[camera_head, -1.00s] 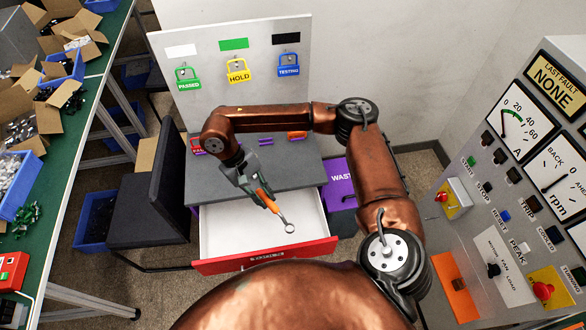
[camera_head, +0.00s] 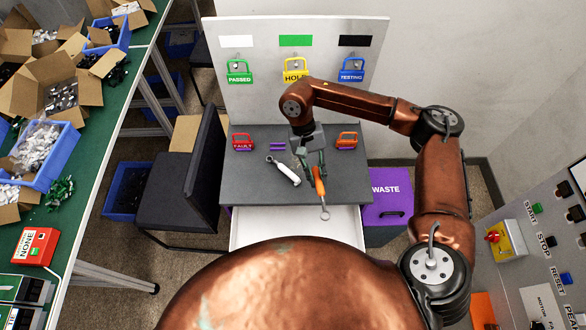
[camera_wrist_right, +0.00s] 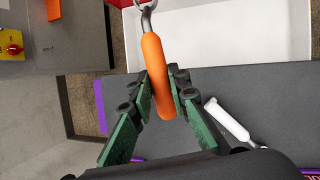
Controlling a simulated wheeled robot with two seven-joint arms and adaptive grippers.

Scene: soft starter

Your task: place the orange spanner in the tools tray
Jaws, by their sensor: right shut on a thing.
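The orange spanner (camera_head: 321,190) has an orange handle and a metal ring end. My right gripper (camera_head: 317,168) is shut on its handle, near the front edge of the grey cabinet top. The right wrist view shows the orange handle (camera_wrist_right: 156,75) between the green-padded fingers (camera_wrist_right: 163,88). The ring end points over the open white drawer (camera_head: 347,225); I cannot tell its exact height. The drawer looks empty where visible, and my body hides its front. No tray label is readable. My left gripper is not in view.
A white-handled spanner (camera_head: 285,172) lies on the grey cabinet top (camera_head: 240,185), left of my gripper. Red (camera_head: 242,141) and orange (camera_head: 346,140) padlocks stand farther back. A purple waste bin (camera_head: 388,205) is at right, a dark chair (camera_head: 185,180) at left.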

